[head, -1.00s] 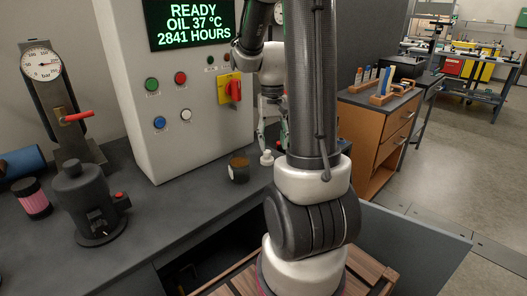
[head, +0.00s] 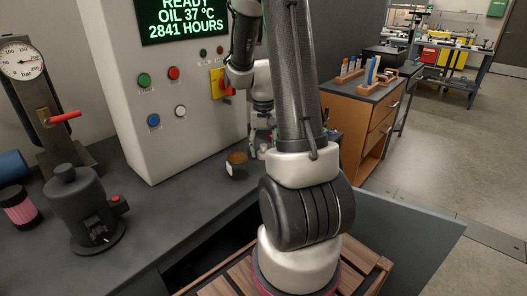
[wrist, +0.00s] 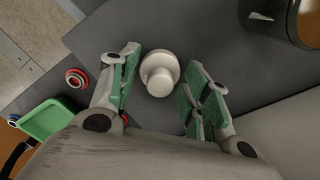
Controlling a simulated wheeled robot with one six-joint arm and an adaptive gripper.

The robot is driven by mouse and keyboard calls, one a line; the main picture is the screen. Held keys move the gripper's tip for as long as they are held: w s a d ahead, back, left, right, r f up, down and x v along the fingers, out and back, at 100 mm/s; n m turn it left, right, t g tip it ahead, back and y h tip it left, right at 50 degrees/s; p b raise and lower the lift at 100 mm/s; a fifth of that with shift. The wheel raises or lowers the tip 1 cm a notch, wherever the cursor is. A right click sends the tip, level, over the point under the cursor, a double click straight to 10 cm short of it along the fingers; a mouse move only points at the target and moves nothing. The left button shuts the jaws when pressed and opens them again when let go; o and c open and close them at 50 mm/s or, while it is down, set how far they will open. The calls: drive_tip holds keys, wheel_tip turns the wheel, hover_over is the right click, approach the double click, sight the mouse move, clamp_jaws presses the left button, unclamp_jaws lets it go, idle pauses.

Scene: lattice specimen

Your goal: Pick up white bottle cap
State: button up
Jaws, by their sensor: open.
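A small white bottle with a narrower round white cap (wrist: 158,82) stands upright on the dark bench top, seen from above in the wrist view. In the head view the white bottle (head: 262,151) shows small beside a brown jar, partly covered by my gripper and arm. My gripper (wrist: 160,92) is open, with one green-padded finger to the left of the cap and one to the right. Gaps show between the cap and both fingers. How high the fingertips are relative to the cap is hard to tell.
The brown jar (head: 237,164) stands just left of the bottle; it also shows in the wrist view (wrist: 299,22). The grey control cabinet (head: 195,130) rises behind. A dark pump-like device (head: 83,208) is at the left. Red rings (wrist: 77,78) and a green object (wrist: 46,119) lie left in the wrist view.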

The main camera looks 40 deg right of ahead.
drive_tip(key=c, duration=0.4)
drive_tip(key=shift+r, duration=0.1)
